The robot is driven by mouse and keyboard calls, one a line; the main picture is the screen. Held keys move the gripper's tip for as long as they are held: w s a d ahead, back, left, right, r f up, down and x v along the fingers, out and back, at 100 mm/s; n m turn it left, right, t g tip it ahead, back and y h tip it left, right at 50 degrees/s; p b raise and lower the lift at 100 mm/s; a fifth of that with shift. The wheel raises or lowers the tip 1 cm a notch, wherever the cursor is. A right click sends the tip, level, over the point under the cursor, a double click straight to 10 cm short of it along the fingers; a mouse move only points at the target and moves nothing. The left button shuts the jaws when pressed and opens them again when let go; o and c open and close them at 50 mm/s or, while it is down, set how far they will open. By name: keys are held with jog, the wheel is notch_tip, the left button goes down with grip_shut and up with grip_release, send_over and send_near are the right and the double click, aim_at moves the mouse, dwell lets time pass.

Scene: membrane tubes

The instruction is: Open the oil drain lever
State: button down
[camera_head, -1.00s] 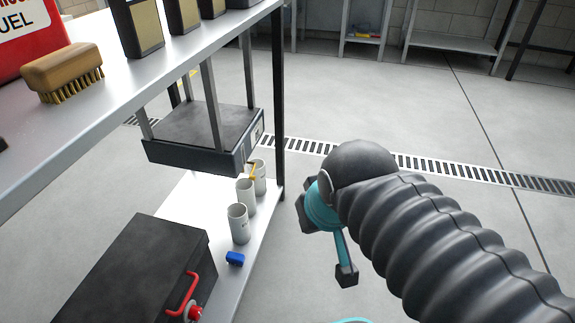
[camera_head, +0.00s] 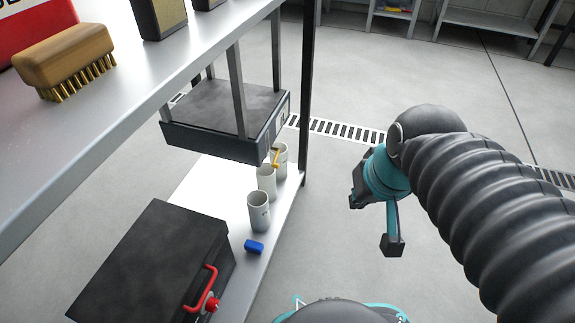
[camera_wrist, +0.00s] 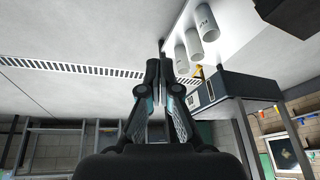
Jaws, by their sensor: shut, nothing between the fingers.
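A small yellow lever (camera_head: 276,158) sits under the front edge of a dark box-like tank (camera_head: 210,140), just above the white tubes. It also shows in the wrist view (camera_wrist: 198,71), partly hidden by the tank's edge and a tube. My gripper (camera_wrist: 160,68) is shut and empty, its fingertips together. In the head view my gripper (camera_head: 356,196) hangs over open floor, right of the shelf and apart from the lever.
A black box (camera_head: 145,265) with a red handle (camera_head: 205,288) sits in front. A shelf post (camera_head: 308,90) stands right of the tank. A brush (camera_head: 65,60) lies on the upper shelf.

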jog(key=w+a+f+m+g+y, duration=0.1)
jog(key=w+a+f+g+y, duration=0.15)
jog(key=w, duration=0.35)
jog(key=w+a+f+m+g+y+p, duration=0.1)
jog(key=w+f+g+y, duration=0.15)
jog(key=w+y, duration=0.2)
jog(key=w+a+f+g+y, duration=0.2)
jog(key=w+f+y, duration=0.1)
jog(key=w, duration=0.3)
jog(key=w+d+f+m+t+y, duration=0.3)
jog(key=w+f+y, duration=0.1)
jog(key=w+f, duration=0.3)
jog(key=w+d+f+m+t+y+p, duration=0.1)
jog(key=w+d+f+m+t+y, duration=0.1)
jog(key=w+f, duration=0.4)
notch_tip(320, 180, down, 3)
jog(key=shift+w+d+f+m+t+y, duration=0.1)
jog(key=shift+w+d+m+t+y, duration=0.3)
jog(key=shift+d+t+y, duration=0.4)
jog(key=shift+a, duration=0.25)
jog(key=s+a+r, duration=0.1)
jog(key=a+r, duration=0.1)
jog(key=a, duration=0.9)
jog(key=shift+r, duration=0.4)
